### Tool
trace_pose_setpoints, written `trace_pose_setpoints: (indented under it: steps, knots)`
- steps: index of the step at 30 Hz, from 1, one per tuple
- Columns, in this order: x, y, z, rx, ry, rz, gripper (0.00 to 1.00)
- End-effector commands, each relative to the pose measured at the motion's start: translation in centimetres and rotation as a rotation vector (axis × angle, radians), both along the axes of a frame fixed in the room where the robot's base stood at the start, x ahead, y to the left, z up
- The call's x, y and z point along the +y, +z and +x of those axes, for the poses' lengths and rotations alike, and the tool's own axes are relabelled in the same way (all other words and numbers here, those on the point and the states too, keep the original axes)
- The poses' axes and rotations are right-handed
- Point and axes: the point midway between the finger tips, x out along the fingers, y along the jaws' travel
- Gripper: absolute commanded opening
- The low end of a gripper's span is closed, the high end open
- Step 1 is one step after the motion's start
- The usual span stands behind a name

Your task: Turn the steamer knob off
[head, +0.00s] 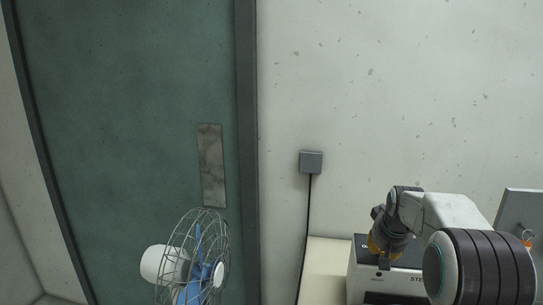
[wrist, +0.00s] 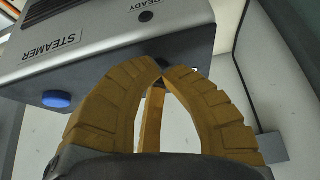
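The steamer is a grey box with a dark top in the head view (head: 361,284), at the lower right. In the wrist view its panel (wrist: 100,45) fills the upper left, with the words STEAMER and READY. A round blue part (wrist: 57,100) sticks out at its lower left edge; I cannot tell if it is the knob. My gripper (wrist: 162,72) has its orange fingertips together near the panel's lower right edge. A small dark patch shows at the tips; I cannot tell what it is. In the head view my gripper (head: 378,250) is over the steamer's front.
A wire-cage fan (head: 215,235) stands at the lower middle left, before a green door (head: 120,110). A grey wall box (head: 311,162) has a black cable running down. A pale surface (head: 328,268) lies left of the steamer. A grey panel (head: 522,212) is at the right.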

Motion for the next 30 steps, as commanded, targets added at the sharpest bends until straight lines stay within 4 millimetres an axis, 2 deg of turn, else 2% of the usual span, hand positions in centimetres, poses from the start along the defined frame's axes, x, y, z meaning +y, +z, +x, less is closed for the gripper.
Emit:
trace_pose_setpoints:
  steps: [11,30]
  knots:
    - [0.4,-0.1,-0.8,0.008,0.0,0.004,0.0]
    - [0.4,5.8,-0.7,0.002,0.001,0.002,0.0]
